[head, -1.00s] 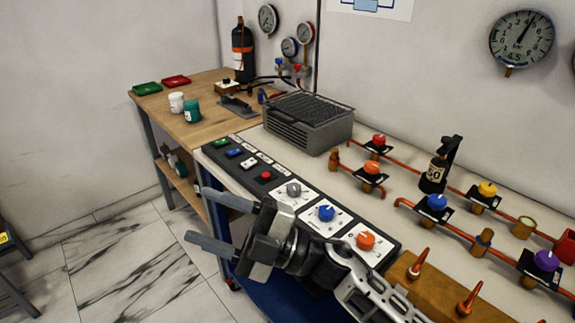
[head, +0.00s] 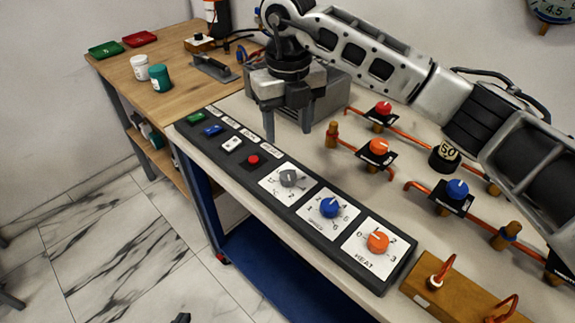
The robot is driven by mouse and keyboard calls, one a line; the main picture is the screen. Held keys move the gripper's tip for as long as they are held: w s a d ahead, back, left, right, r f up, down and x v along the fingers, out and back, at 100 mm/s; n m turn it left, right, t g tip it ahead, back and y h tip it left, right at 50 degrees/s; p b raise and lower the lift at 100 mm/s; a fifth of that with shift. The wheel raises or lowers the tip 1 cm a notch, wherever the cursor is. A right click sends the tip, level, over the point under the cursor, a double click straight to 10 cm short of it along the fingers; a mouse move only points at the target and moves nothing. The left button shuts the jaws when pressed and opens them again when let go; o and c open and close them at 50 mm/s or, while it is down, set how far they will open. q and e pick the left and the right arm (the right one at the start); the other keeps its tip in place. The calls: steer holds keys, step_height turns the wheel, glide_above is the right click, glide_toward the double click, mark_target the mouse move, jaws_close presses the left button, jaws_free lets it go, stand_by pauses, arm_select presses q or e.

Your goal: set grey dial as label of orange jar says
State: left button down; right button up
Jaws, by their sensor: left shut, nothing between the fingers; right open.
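The grey dial (head: 289,178) sits on a white plate at the far end of a row of three dials on the black panel. Its scale is too small to read surely. My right gripper (head: 288,122) comes in from the upper right, fingers apart and empty, pointing down above and beyond the grey dial, apart from it. A small dark tip at the bottom edge is what shows of my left gripper (head: 181,318), shut and away from the panel. I see no orange jar; a white jar (head: 139,67) and a teal jar (head: 160,77) stand on the wooden table.
A blue dial (head: 330,207) and an orange dial (head: 377,242) follow along the panel (head: 270,205). A red button (head: 253,160) is beside the grey dial. Pipes with valve knobs (head: 379,147) lie behind. A grey ribbed box stands partly behind my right gripper.

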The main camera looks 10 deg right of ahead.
mark_target(288, 175)
step_height(288, 175, down, 12)
steer(key=shift+r+p, duration=0.1)
steer(key=shift+p, duration=0.7)
steer(key=shift+c, duration=0.3)
steer(key=c, duration=0.9)
